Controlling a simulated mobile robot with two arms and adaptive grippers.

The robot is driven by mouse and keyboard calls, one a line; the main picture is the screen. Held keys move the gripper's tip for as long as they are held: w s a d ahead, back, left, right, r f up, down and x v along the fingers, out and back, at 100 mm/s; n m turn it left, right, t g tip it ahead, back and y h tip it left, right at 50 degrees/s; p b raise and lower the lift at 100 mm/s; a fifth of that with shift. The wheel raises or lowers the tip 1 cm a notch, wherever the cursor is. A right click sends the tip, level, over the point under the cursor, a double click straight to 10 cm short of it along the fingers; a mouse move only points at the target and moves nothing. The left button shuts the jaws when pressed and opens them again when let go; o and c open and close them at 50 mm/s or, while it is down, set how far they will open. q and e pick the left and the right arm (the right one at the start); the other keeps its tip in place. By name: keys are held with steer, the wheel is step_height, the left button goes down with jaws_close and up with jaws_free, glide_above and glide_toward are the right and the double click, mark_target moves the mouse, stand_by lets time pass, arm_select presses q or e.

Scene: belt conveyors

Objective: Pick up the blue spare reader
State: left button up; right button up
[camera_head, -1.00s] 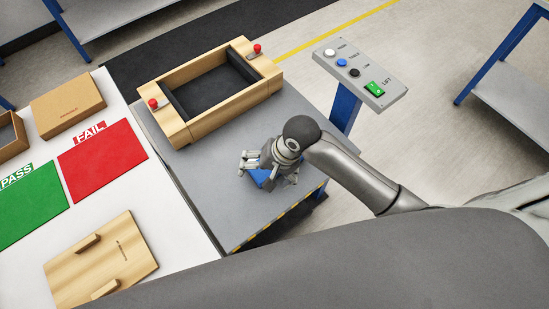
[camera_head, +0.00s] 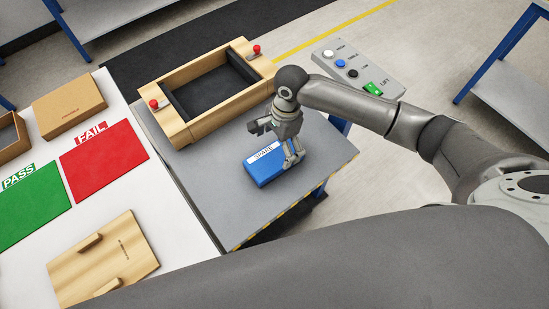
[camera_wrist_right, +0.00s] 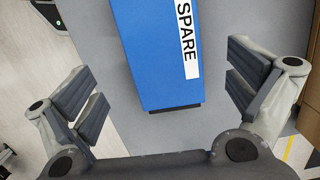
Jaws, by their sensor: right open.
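The blue spare reader (camera_head: 264,170) is a blue box with a white SPARE label, lying on the grey table top (camera_head: 225,205). My right gripper (camera_head: 276,142) is just above it in the head view, partly hiding its right end. In the right wrist view the reader (camera_wrist_right: 153,60) lies between the two open fingers of the right gripper (camera_wrist_right: 163,90), clear of both, with its near end short of the palm. The right gripper is empty. My left gripper is not in view.
A wooden fixture (camera_head: 180,132) with two red knobs stands behind the reader. A button panel (camera_head: 378,82) is at the back right. Left is a white table with a red FAIL mat (camera_head: 103,158), a green PASS mat (camera_head: 35,210) and a wooden board (camera_head: 85,270).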

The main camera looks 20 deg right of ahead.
mark_target(275, 156)
steer(key=shift+a+f+p, duration=0.2)
steer(key=shift+f+p, duration=0.15)
steer(key=shift+f, duration=1.3)
steer(key=shift+a+f+p, duration=0.15)
steer(key=shift+f+p, duration=0.15)
steer(key=shift+f, duration=1.3)
steer(key=c, duration=1.2)
steer(key=shift+w, duration=0.1)
steer(key=shift+c, duration=0.7)
steer(key=shift+r, duration=0.2)
